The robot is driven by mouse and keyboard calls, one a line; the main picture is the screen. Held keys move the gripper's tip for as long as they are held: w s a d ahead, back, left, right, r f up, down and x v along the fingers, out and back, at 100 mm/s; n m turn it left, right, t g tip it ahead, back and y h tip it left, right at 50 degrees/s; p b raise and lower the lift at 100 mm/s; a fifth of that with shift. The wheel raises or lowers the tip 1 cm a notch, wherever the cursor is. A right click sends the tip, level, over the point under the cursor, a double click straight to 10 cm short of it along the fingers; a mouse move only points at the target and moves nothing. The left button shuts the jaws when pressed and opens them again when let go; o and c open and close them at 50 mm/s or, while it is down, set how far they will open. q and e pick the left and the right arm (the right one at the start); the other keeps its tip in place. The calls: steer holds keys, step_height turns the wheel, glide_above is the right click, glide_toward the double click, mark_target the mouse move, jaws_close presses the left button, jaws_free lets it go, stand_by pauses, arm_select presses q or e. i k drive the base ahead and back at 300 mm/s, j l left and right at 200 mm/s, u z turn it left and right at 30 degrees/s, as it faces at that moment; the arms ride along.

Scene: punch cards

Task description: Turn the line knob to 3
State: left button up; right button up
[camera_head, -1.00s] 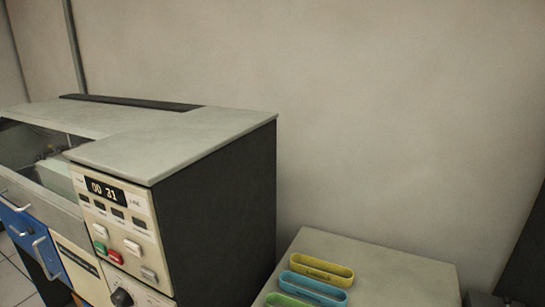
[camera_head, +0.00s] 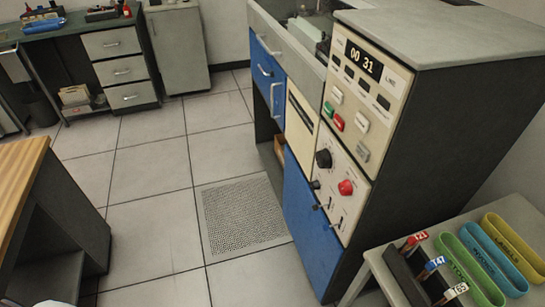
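The control panel (camera_head: 360,110) is on the front of a dark grey machine cabinet, right of centre. Its display (camera_head: 364,60) reads 00 31, with a small label beside it that looks like LINE. Lower on the panel are a black knob (camera_head: 323,158) and a red knob (camera_head: 346,187). The markings around both knobs are too small to read, so I cannot tell which is the line knob or where it points. Small toggle switches (camera_head: 331,207) sit below the knobs.
A side table (camera_head: 375,262) at the lower right holds a green tray (camera_head: 470,270), a blue tray, a yellow tray and a rack with tagged handles (camera_head: 410,240). A wood-topped bench (camera_head: 20,170) stands at the left. Open tiled floor (camera_head: 150,225) lies in front of the machine.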

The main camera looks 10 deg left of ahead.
mark_target(324, 158)
steer(key=i+j+z, duration=0.1)
steer(key=z, duration=0.75)
steer(key=j+z, duration=0.5)
steer(key=j, duration=0.3)
steer(key=j+z, duration=0.5)
steer(key=j, duration=0.35)
